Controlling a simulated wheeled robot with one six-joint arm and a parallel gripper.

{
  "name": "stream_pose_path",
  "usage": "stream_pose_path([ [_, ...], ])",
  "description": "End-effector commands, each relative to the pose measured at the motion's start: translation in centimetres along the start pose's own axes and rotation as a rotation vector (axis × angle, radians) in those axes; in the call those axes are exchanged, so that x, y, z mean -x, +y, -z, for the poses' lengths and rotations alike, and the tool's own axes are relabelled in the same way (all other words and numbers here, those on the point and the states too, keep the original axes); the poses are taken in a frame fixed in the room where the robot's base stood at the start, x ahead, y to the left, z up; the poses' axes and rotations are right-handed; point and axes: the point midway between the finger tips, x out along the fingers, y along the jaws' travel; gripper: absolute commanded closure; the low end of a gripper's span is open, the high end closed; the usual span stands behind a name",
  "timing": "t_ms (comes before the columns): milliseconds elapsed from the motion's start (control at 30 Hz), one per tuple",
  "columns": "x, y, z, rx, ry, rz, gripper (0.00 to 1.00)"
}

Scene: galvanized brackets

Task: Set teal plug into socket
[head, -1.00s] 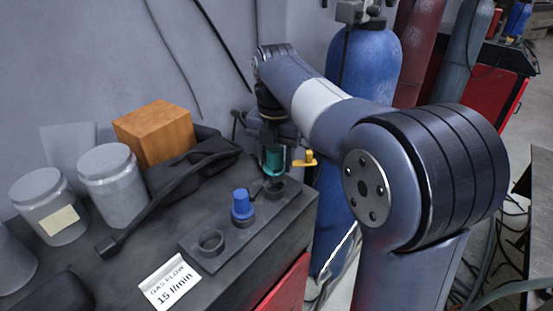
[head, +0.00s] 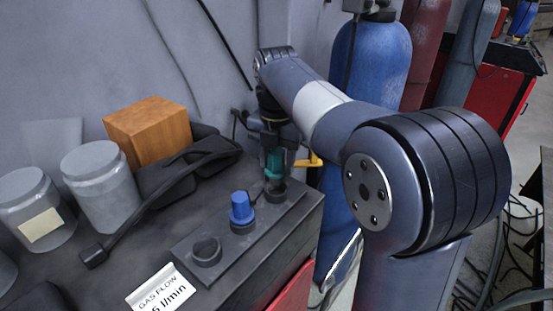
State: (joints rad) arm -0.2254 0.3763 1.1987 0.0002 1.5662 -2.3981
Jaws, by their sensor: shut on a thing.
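My gripper (head: 273,160) points down over the far end of the dark socket strip (head: 190,262) and is shut on the teal plug (head: 275,167). The plug is upright, partly hidden by the jaws. Its lower end is right at the far socket (head: 277,191). I cannot tell whether it is inside the rim or just above it. The middle socket holds a blue plug (head: 241,207). The near socket (head: 206,250) is a dark ring with nothing standing in it.
Grey jars (head: 100,185), an orange-brown block (head: 150,132) and a black torch with cable (head: 185,180) lie to the left. A white gas flow card (head: 160,291) lies in front. A blue cylinder (head: 370,65) stands behind my arm, right of the bench.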

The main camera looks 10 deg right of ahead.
Motion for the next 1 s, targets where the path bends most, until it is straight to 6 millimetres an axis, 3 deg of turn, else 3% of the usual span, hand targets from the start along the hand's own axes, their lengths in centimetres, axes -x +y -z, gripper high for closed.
stream_pose_path([
  [33,-0.78,0.0,0.0,0.0,-0.001,-0.001,0.83],
  [1000,-0.32,0.01,0.01,0.0,-0.001,0.0,0.83],
])
